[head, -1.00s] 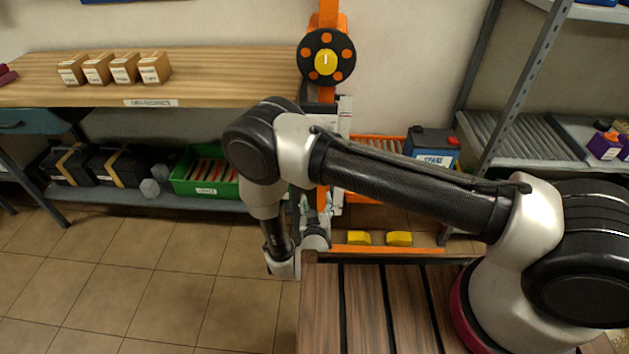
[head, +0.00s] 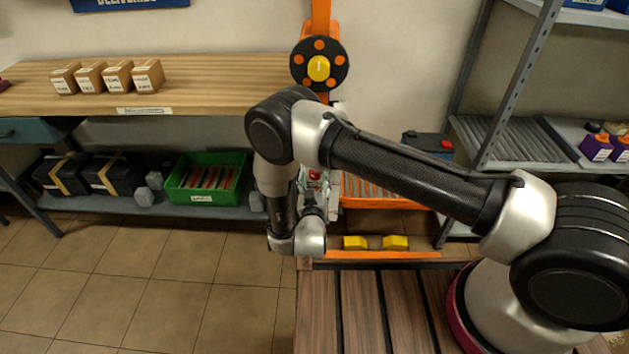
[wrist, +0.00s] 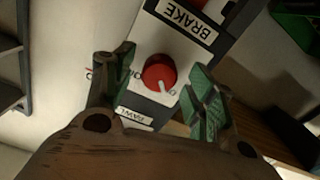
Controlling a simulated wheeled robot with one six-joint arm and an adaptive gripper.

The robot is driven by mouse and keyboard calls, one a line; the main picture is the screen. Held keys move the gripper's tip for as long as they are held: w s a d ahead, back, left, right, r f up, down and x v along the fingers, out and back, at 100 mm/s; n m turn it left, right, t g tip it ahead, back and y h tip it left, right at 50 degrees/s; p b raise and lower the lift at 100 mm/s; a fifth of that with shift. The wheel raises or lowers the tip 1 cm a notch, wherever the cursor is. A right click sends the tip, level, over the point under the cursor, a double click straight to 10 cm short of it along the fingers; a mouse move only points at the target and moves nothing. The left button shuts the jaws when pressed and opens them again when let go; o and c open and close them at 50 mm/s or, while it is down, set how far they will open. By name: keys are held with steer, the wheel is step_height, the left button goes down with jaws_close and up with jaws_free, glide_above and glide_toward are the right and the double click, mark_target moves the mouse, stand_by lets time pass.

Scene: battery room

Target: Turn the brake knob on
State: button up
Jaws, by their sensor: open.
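The brake knob (wrist: 159,72) is a round red knob with a white pointer mark. It sits on a pale panel under an upside-down BRAKE label (wrist: 182,18) in the wrist view. The pointer faces down and slightly right in that picture. Small lettering beside the knob is only partly readable. My gripper (wrist: 161,60) is open, with one green-padded finger on each side of the knob and visible gaps to it. In the head view my gripper (head: 311,190) is in front of the panel, where my arm hides much of it.
A second label (wrist: 134,121), partly hidden, is below the knob. A black wheel with a yellow centre (head: 319,69) is above the panel. A wooden bench (head: 210,78) is left, a metal rack (head: 500,145) right.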

steer(key=shift+c, duration=0.4)
steer(key=c, duration=0.9)
steer(key=shift+c, duration=0.2)
steer(key=m, duration=0.4)
steer(key=shift+m, duration=0.3)
steer(key=m, duration=0.4)
steer(key=shift+m, duration=0.3)
steer(key=m, duration=0.4)
steer(key=shift+m, duration=2.4)
